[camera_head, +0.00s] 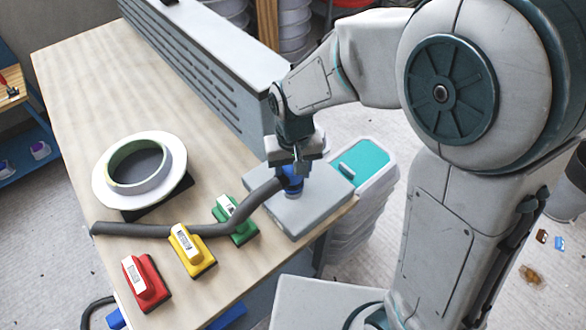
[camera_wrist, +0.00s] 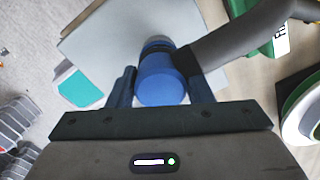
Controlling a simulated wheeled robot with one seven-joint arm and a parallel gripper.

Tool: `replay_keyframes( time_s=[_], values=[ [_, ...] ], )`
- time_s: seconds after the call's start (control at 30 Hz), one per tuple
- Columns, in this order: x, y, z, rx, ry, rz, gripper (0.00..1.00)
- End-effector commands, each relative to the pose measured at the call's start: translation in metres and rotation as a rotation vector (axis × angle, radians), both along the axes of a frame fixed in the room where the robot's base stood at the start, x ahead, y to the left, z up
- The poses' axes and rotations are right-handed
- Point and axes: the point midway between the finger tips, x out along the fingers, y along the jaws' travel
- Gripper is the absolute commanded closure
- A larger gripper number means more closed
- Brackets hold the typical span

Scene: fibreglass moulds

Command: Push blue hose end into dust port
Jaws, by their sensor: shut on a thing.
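The blue hose end (camera_head: 291,182) is at the end of a dark grey hose (camera_head: 205,230). My gripper (camera_head: 297,168) is shut on it, above a flat light grey block (camera_head: 318,206) at the table's right corner. In the wrist view the blue hose end (camera_wrist: 162,84) sits between the two fingers of my gripper (camera_wrist: 163,90), with the hose leaving to the upper right. A short round grey piece (camera_head: 292,194), seemingly the dust port, shows just under the hose end on the block. The hose end hides its opening, so I cannot tell how deep the hose end sits.
Red (camera_head: 146,282), yellow (camera_head: 192,250) and green (camera_head: 235,220) handled blocks stand along the hose on the wooden table (camera_head: 75,70). A white ring mould (camera_head: 104,186) lies to the left. A long grey slotted housing (camera_head: 205,65) stands behind. A teal-lidded bin (camera_head: 365,160) stands right of the table.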

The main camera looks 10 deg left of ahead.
Motion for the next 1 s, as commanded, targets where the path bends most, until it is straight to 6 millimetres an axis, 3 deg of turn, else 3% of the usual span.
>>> replay_keyframes(
  time_s=[1.0],
  values=[
    [0.0,0.0,-0.0095,0.0,0.0,0.0,0.74]
  ],
)
